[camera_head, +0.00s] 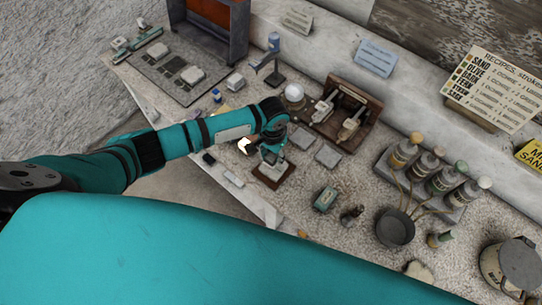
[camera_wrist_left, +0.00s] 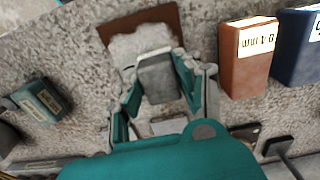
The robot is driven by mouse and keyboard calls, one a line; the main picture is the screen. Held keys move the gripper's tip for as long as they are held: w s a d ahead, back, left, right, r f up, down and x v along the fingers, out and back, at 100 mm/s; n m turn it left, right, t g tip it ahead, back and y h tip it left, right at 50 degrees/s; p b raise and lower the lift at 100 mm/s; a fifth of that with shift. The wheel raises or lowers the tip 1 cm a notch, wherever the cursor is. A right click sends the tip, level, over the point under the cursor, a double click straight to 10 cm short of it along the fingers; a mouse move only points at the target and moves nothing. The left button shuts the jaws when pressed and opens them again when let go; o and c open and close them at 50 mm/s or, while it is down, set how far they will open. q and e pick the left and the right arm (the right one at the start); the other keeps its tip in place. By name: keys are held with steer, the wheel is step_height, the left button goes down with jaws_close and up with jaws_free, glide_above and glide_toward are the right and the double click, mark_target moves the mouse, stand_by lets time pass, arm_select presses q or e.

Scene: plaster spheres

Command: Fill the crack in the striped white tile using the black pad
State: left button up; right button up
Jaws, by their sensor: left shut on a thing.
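My left gripper (camera_head: 270,157) is over a small brown board (camera_head: 272,175) on the counter. In the left wrist view the gripper (camera_wrist_left: 160,80) is shut on a dark grey block (camera_wrist_left: 158,77), which looks like the black pad. A whitish tile (camera_wrist_left: 138,44) lies on the brown board (camera_wrist_left: 168,16) under the block. The block overlaps the near part of the tile; I cannot tell whether it touches. Neither stripes nor a crack can be made out on this tile. My right gripper is not in view.
Two grey slabs (camera_head: 300,137) (camera_head: 328,155) lie right of the board. A green box (camera_head: 326,199), several bottles in a rack (camera_head: 455,216) and a grey pot (camera_head: 395,228) stand further right. A brown block (camera_wrist_left: 247,65) stands right of the gripper in the wrist view.

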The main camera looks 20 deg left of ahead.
arm_select(q)
steer(key=shift+s+a+p, duration=0.15)
steer(key=shift+s+p, duration=0.15)
steer(key=shift+s, duration=0.2)
steer(key=shift+s+a, duration=0.3)
steer(key=shift+s, duration=0.55)
steer(key=shift+w+d+r, duration=0.25)
steer(key=shift+w+r, duration=0.5)
steer(key=shift+w, duration=0.05)
steer(key=shift+r, duration=0.1)
steer(key=shift+r, duration=1.15)
